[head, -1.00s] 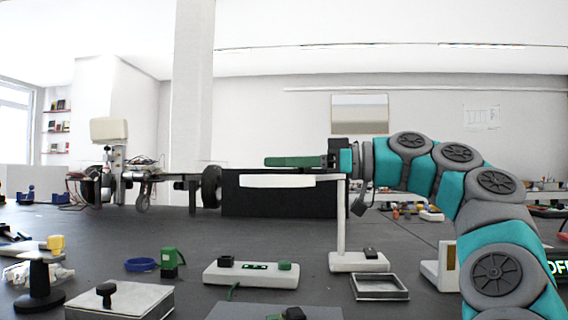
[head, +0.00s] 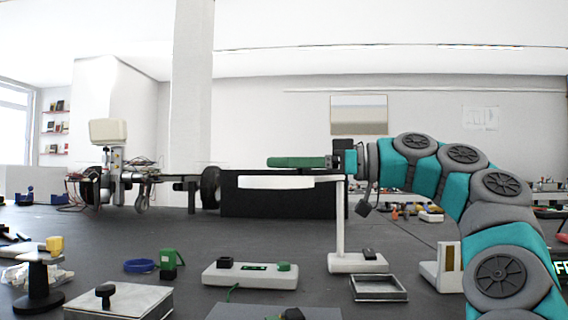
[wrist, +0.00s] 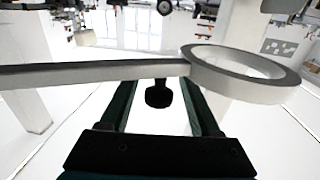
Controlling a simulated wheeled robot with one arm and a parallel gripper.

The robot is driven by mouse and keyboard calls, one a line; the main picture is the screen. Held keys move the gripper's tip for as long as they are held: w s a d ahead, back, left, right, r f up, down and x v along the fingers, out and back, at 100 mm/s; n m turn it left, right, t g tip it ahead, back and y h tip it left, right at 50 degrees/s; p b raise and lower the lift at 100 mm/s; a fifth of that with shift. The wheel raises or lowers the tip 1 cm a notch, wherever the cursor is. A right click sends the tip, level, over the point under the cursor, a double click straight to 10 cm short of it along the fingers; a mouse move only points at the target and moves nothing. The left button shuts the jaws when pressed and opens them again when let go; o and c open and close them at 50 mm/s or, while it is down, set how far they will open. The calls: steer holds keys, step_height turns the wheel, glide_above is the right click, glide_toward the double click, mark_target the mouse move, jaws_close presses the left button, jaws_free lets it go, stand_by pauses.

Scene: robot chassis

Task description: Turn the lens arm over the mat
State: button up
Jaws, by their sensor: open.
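The lens arm (head: 276,182) is a flat white bar held level on a white post (head: 340,222) with a white base. In the wrist view the bar (wrist: 90,73) runs across from the left and ends in a grey-white lens ring (wrist: 282,92) at the right. My gripper (head: 268,162) has green fingers pointing left, just above the bar in the head view. In the wrist view my open gripper (wrist: 158,85) has a finger on each side of a black knob (wrist: 158,96) by the bar. Contact cannot be told. I cannot clearly pick out the mat.
A black block (head: 280,203) stands behind the bar. A wheeled chassis (head: 150,172) stands at the left.

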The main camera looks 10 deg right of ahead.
steer(key=p+v, duration=0.1)
steer(key=v, duration=0.6)
stand_by(0.3)
